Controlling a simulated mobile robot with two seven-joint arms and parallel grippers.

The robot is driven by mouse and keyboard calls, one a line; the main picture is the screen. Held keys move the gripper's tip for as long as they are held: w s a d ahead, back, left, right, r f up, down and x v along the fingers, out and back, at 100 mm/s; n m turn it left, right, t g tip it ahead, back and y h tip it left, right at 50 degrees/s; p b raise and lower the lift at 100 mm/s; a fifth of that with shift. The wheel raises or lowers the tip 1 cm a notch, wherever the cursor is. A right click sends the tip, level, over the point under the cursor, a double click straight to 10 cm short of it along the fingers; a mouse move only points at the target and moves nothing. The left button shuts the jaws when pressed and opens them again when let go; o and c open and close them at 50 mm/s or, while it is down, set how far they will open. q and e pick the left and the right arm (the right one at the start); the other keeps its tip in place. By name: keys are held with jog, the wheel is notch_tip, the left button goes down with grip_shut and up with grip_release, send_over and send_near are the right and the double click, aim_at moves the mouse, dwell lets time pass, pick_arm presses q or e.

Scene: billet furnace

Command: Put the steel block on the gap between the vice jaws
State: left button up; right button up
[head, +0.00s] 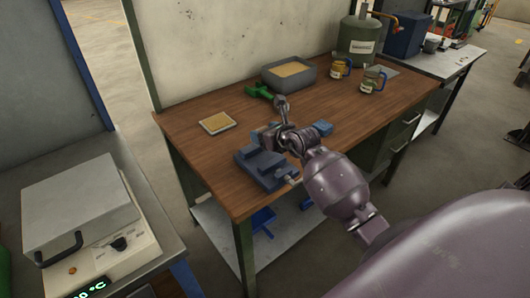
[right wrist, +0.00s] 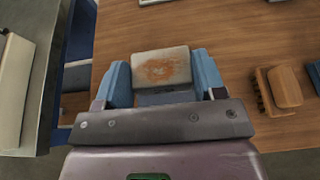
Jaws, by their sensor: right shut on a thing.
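The steel block (right wrist: 160,66), grey with a rusty orange patch on its face, shows in the right wrist view. My right gripper (right wrist: 163,80) is shut on it, one blue finger at each side. In the head view my right gripper (head: 271,138) is just above and behind the blue vice (head: 262,170), which stands at the front edge of the wooden bench. The block cannot be made out clearly there. The arm and gripper hide part of the vice, and I cannot tell whether the block touches its jaws. My left gripper is not in view.
On the bench (head: 200,142) are a shallow square tray (head: 217,123), a green-handled tool (head: 258,91), a grey bin (head: 289,74) and two mugs (head: 341,68). A wooden brush-like thing (right wrist: 285,87) lies right of the gripper. A grey lidded machine (head: 80,220) stands left.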

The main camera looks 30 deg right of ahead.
jog(key=shift+f, duration=3.9)
jog(key=o, duration=1.5)
jog(key=shift+f, duration=0.2)
jog(key=shift+c, duration=0.2)
